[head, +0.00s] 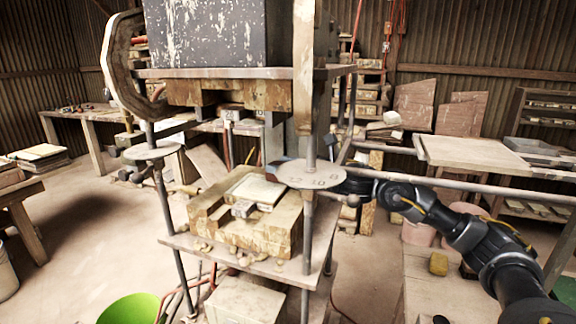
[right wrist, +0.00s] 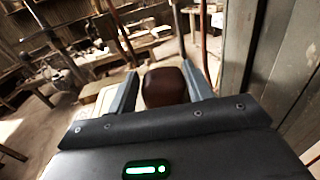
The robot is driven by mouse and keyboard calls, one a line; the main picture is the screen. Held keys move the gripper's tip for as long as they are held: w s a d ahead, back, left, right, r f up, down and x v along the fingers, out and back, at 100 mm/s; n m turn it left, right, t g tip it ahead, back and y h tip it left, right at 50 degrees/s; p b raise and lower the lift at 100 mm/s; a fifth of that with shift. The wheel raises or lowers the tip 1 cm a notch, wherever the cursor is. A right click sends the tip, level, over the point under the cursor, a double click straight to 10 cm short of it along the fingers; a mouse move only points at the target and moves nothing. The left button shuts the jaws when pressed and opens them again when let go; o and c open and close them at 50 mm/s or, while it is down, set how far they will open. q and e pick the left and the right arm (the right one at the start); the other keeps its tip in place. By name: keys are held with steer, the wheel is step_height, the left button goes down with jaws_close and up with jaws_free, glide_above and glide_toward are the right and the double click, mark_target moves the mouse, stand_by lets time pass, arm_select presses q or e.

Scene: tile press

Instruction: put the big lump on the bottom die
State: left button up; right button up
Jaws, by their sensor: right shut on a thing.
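The big lump (right wrist: 165,88) is a dark reddish-brown block with rounded edges. My right gripper (right wrist: 163,78) is shut on it, one finger on each side, in the right wrist view. In the head view the right arm reaches in from the right, and its gripper is mostly hidden behind a round numbered disc and a post of the press. I cannot make out the lump clearly there. The bottom die (head: 258,190) is a pale slab on a wooden block (head: 272,228) inside the press. Nothing is seen lying on it. My left gripper is out of view.
The numbered disc (head: 305,174) and press posts (head: 308,232) stand close to the right arm. The dark upper block (head: 205,35) of the press hangs above the die. A small yellowish lump (head: 438,263) lies on the right table (head: 428,292). A green tub (head: 128,309) stands below.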

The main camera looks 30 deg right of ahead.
mark_target(265, 187)
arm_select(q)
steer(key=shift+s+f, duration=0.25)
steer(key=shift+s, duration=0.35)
arm_select(e)
steer(key=shift+s+a, duration=0.25)
steer(key=shift+a, duration=0.75)
steer(key=shift+s+a, duration=0.3)
steer(key=shift+a, duration=0.65)
steer(key=shift+s+a, duration=0.25)
steer(key=shift+a, duration=0.75)
steer(key=o, duration=1.2)
steer(key=shift+o, duration=0.2)
steer(key=shift+d, duration=0.1)
